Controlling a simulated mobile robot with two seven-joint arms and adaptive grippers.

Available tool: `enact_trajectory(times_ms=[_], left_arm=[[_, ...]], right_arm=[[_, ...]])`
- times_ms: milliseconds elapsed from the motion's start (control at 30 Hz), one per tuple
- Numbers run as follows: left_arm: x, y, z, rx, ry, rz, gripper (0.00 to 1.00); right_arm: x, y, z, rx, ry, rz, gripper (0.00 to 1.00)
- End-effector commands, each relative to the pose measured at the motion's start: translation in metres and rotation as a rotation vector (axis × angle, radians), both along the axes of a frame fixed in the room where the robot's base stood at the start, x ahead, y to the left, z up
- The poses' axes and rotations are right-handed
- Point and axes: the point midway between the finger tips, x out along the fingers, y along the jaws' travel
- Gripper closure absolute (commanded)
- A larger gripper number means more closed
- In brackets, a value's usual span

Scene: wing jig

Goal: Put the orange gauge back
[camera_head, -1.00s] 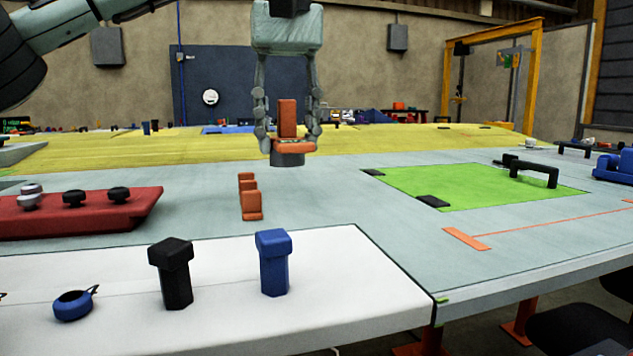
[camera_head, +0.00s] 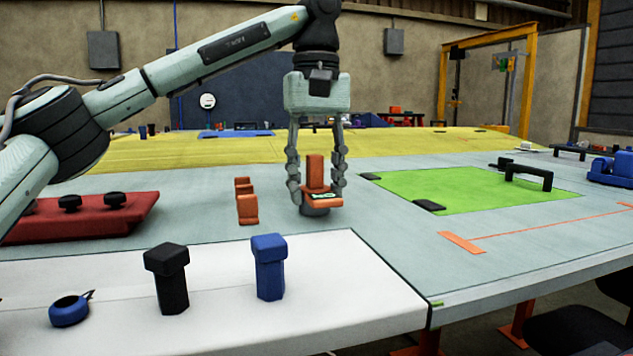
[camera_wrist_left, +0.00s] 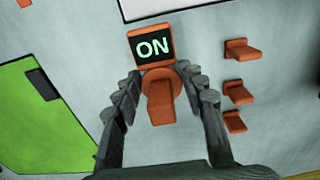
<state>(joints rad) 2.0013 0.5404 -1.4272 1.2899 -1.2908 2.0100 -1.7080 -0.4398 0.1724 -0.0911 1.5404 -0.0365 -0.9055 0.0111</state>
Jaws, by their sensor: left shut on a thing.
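The orange gauge (camera_head: 315,172) has an upright orange grip, an orange body and a dark round base. In the left wrist view the gauge (camera_wrist_left: 160,100) shows a black display reading "ON" in pale green. My left gripper (camera_head: 317,193) points down and is shut on the gauge, with one finger on each side. The dark base is at or just above the grey tabletop; I cannot tell if it touches. Several small orange brackets (camera_head: 246,205) stand in a row to the left; they also show in the left wrist view (camera_wrist_left: 238,92).
A green mat (camera_head: 470,190) with black pieces lies to the right. A red tray (camera_head: 95,220) with black knobs is at left. A black bolt (camera_head: 168,280), a blue bolt (camera_head: 269,268) and a blue ring (camera_head: 69,311) are on the white front panel (camera_head: 340,290). Bare grey tabletop surrounds the gauge.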

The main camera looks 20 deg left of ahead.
Motion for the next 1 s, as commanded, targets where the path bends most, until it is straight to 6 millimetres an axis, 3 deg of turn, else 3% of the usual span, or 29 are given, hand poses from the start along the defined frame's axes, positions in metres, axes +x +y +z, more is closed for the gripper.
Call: enact_trajectory(times_ms=[100, 133, 300, 667, 767, 1000], left_arm=[[0.000, 0.000, -0.002, -0.001, -0.001, -0.001, 1.00], [0.000, 0.000, -0.003, 0.000, 0.000, 0.000, 0.57], [0.000, 0.000, -0.002, 0.000, 0.000, 0.000, 0.39], [0.000, 0.000, 0.004, 0.001, -0.002, 0.000, 0.39], [0.000, 0.000, 0.018, 0.001, -0.004, 0.001, 0.39], [0.000, 0.000, 0.072, 0.004, -0.007, 0.004, 0.39]], right_arm=[[0.001, 0.002, 0.000, 0.004, -0.002, -0.001, 0.60], [0.001, 0.002, 0.000, 0.004, -0.002, -0.001, 0.60], [0.003, 0.002, 0.001, 0.003, -0.005, -0.001, 0.60], [0.004, -0.005, 0.002, -0.008, -0.006, 0.004, 0.60], [0.004, -0.006, 0.002, -0.010, -0.006, 0.006, 0.60], [0.004, -0.007, 0.002, -0.010, -0.006, 0.006, 0.60]])
